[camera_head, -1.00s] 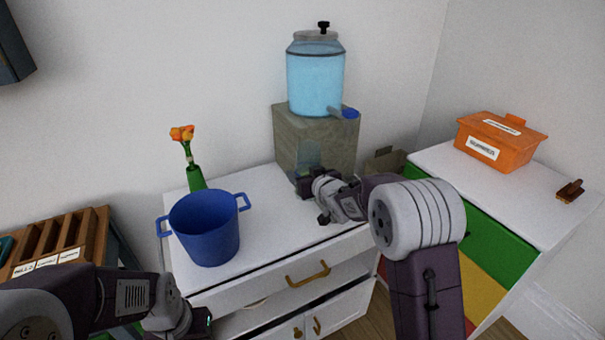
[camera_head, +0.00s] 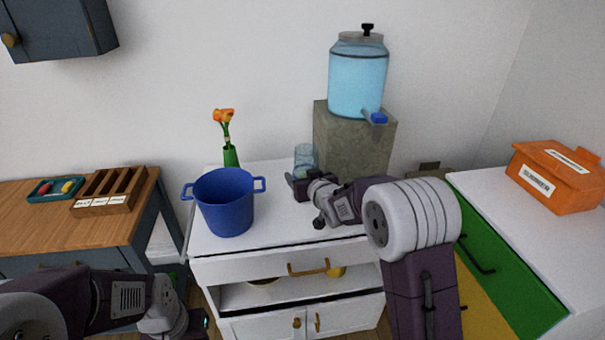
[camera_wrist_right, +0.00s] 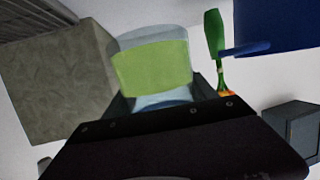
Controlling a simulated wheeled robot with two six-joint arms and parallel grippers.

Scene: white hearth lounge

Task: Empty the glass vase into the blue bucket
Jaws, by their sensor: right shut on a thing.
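The clear glass vase (camera_head: 304,156) is in my right gripper (camera_head: 299,183), behind the white cabinet's middle. In the right wrist view the glass vase (camera_wrist_right: 148,42) sits between the fingers, with a yellow-green area showing in or through it. I cannot tell whether its base touches the cabinet top. The blue bucket (camera_head: 226,205) stands upright on the cabinet, left of and nearer than my right gripper; its inside bottom is hidden. A bit of blue bucket (camera_wrist_right: 278,25) shows in the wrist view. My left gripper (camera_head: 200,325) is low at the front; its fingers are not clear.
A green bud vase (camera_head: 231,157) with orange flowers stands behind the bucket. A water dispenser (camera_head: 357,80) on a stone block (camera_head: 352,145) stands right of the glass. An orange box (camera_head: 556,180) is on the right cabinet. The white top (camera_head: 275,225) right of the bucket is clear.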

